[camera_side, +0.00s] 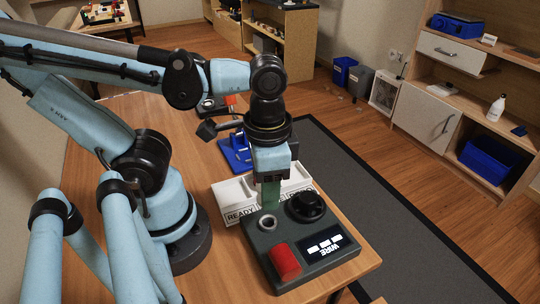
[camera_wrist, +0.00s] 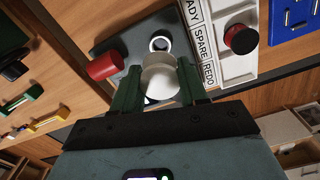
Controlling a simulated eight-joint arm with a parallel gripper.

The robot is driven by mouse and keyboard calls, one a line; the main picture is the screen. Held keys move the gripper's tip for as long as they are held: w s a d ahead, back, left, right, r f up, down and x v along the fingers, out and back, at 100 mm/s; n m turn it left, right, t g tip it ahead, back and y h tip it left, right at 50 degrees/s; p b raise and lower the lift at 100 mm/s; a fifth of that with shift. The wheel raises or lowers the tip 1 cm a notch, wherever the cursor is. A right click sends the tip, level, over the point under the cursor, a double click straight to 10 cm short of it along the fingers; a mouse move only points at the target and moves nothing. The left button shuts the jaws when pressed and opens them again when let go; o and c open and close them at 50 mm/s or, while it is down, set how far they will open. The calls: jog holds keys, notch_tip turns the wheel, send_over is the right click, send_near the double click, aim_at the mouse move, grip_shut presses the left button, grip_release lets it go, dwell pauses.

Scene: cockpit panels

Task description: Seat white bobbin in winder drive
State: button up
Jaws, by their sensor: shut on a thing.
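My gripper (camera_side: 270,200) is shut and points down, with green fingers over the rear edge of the dark winder unit (camera_side: 322,268). In the wrist view its fingers (camera_wrist: 158,85) are closed on the white bobbin (camera_wrist: 160,77), which shows between them. In the side view I cannot make out the bobbin behind the fingers. A grey ring with a dark centre (camera_side: 267,222), which looks like the winder drive, stands on the unit's top just in front of the fingers. It also shows as a pale ring beyond the bobbin in the wrist view (camera_wrist: 160,43). The ring and bobbin look apart.
The unit bears a red cylinder (camera_side: 284,262), a black knob (camera_side: 306,207) and a lit WIRE display (camera_side: 320,247). A white tray (camera_side: 232,192) labelled READY, SPARE and REDO stands behind it. It holds a red-and-black piece (camera_wrist: 241,38). A blue rack (camera_side: 236,152) is further back.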

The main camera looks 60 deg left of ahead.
jog(key=shift+f, duration=2.1)
jog(key=shift+f, duration=0.95)
dwell(1.0)
jog(key=o, duration=1.6)
jog(key=shift+r, duration=3.5)
